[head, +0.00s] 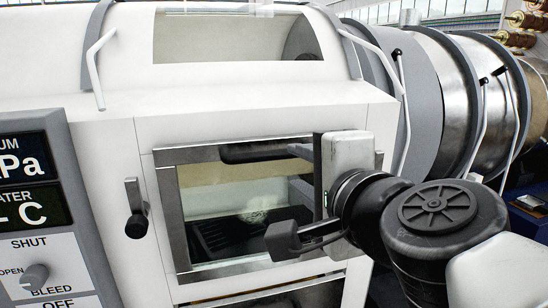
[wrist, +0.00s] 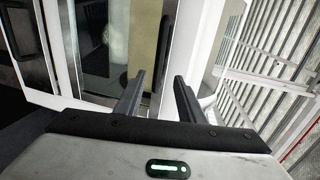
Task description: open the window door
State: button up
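The window door (head: 168,205) is a glass pane in a grey metal frame, set in the front of a white machine; it looks closed. A dark bar handle (head: 250,151) runs along its upper edge. In the wrist view the glass (wrist: 92,40) is at left, and the handle (wrist: 164,45) shows as an upright dark bar. My gripper (head: 284,194) is in front of the door's right part and hides some of it. Its fingers (wrist: 159,80) are apart, with nothing held. The handle appears beyond the gap between the fingertips; contact cannot be told.
A black-knobbed lever (head: 136,210) is left of the door. A control panel (head: 40,215) with displays and a knob stands at far left. Metal drums (head: 440,90) fill the back right.

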aim_at(276, 158)
jog(key=b+x, duration=0.2)
jog(key=x, duration=0.2)
jog(key=b+x, duration=0.2)
jog(key=x, duration=0.3)
jog(key=b+x, duration=0.2)
jog(key=x, duration=0.2)
jog(key=shift+w+a+f+b, duration=0.1)
jog(key=shift+w+f+b, duration=0.15)
jog(key=shift+f+b, duration=0.15)
jog(key=shift+w+a+r, duration=0.1)
jog(key=shift+w+a, duration=0.1)
jog(key=shift+w, duration=0.45)
jog(key=shift+c, duration=0.5)
grip_shut()
